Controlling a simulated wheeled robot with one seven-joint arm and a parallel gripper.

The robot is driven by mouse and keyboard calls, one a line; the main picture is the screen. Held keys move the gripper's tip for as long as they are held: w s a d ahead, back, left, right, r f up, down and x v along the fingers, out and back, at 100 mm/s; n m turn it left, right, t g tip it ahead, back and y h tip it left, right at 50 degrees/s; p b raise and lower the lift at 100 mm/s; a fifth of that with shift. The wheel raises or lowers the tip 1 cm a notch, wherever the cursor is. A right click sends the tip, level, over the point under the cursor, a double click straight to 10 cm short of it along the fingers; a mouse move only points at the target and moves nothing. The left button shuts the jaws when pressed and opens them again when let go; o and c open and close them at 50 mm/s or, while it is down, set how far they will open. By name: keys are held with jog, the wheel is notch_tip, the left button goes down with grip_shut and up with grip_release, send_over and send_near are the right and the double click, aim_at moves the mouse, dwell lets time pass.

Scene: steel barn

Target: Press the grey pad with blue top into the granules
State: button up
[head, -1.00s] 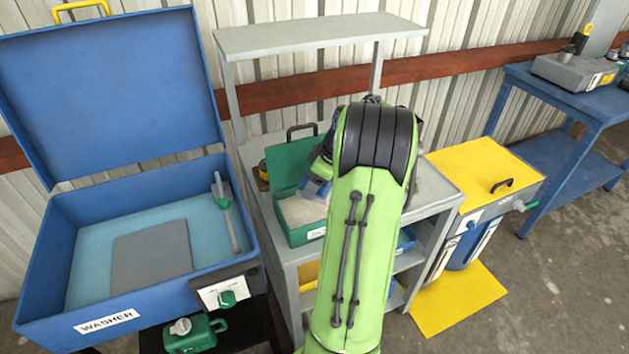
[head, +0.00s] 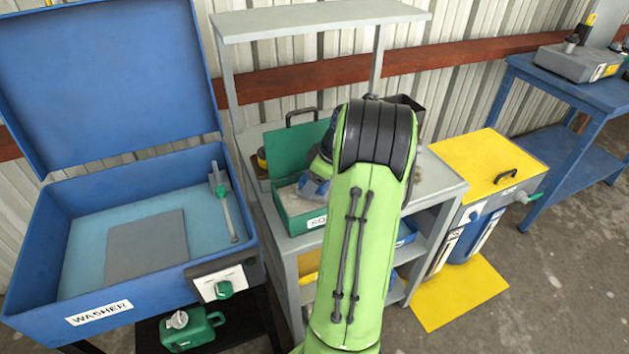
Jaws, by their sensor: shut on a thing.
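The green box (head: 299,226) stands on the grey bench with its lid (head: 297,150) raised. Pale granules (head: 290,199) fill it, now partly covered by my gripper. My gripper (head: 316,186) is low over the right part of the box, mostly hidden behind my own forearm. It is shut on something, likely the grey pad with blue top. The pad cannot be made out clearly, and whether it touches the granules cannot be told.
The blue washer (head: 99,313) with open lid stands at left, a green can (head: 191,330) below. The grey bench (head: 446,187) has an upper shelf (head: 320,19). A yellow-topped unit (head: 476,163) stands at right, with a blue table (head: 562,92) beyond.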

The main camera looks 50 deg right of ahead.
aim_at(306, 177)
jog(key=shift+f+b, duration=0.4)
jog(key=shift+f, duration=0.15)
dwell(1.1)
notch_tip(306, 177, up, 7)
jog(key=p, duration=0.6)
jog(key=shift+r, duration=0.15)
